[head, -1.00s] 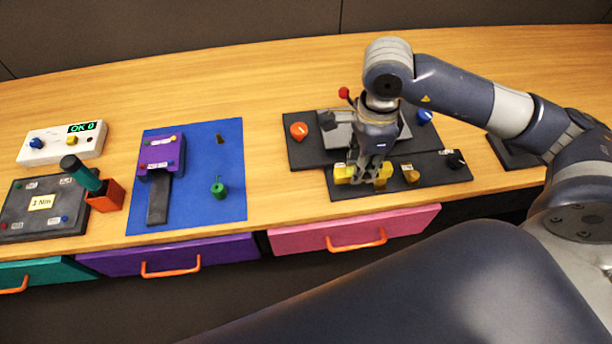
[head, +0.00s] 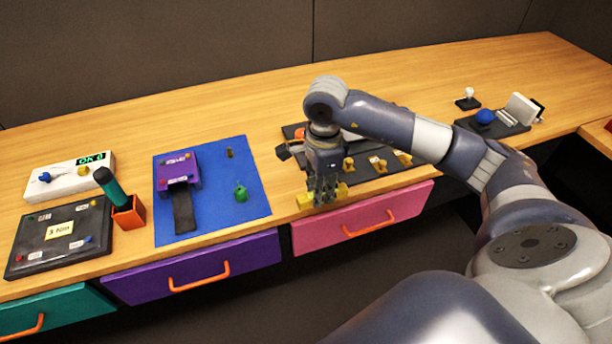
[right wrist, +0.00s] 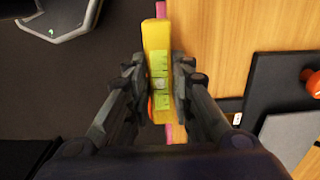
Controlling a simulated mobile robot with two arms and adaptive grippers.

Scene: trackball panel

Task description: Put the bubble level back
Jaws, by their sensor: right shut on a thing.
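The yellow bubble level (right wrist: 158,40) with a green vial strip is between the fingers of my right gripper (right wrist: 160,85) in the right wrist view. In the head view my right gripper (head: 325,193) is shut on the level (head: 305,202), and the level's ends stick out on both sides. It is by the bench's front edge, above the pink drawer (head: 355,232). The dark panel (head: 380,178) with several yellow knobs lies just behind and to the right, partly hidden by my arm. My left gripper is not in view.
To the left are a blue mat (head: 225,212) with a purple device, an orange holder (head: 128,215) with a green-handled tool, and a white box (head: 70,178). Purple (head: 195,266) and teal (head: 50,312) drawers line the front.

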